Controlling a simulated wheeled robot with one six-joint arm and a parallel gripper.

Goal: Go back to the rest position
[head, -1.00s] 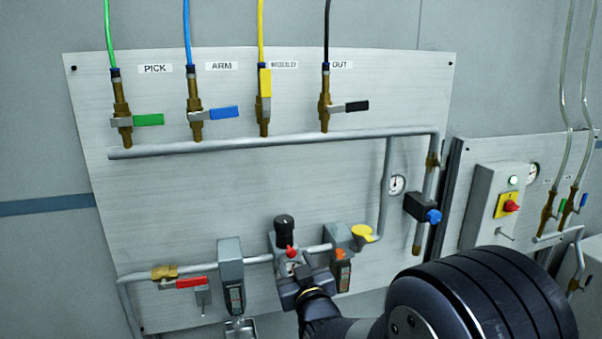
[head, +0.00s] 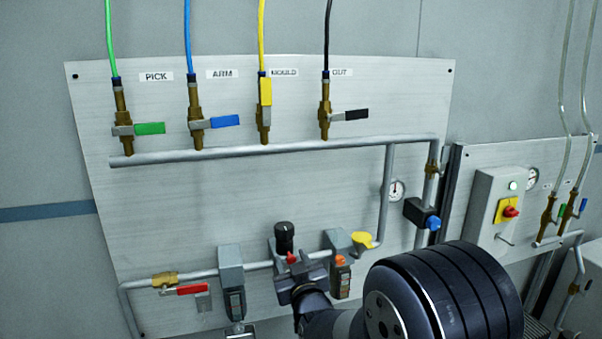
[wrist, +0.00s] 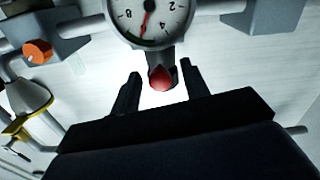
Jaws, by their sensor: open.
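My gripper (wrist: 158,85) shows in the wrist view with its two dark fingers apart, one on each side of a red-tipped part (wrist: 161,78) beneath a round pressure gauge (wrist: 150,18). Whether the fingers touch that part cannot be told; a gap shows on both sides of it. In the head view my gripper (head: 300,284) is at the lower middle of the panel, in front of the regulator with a black knob (head: 284,236) and a red piece (head: 291,258). My arm hides part of the lower panel.
The panel (head: 250,200) carries valves with green (head: 150,128), blue (head: 225,121), yellow (head: 265,91) and black (head: 356,114) handles. A red-handled valve (head: 192,290) is lower left. A blue knob (head: 433,223) and a box with a red-yellow switch (head: 508,210) are at the right.

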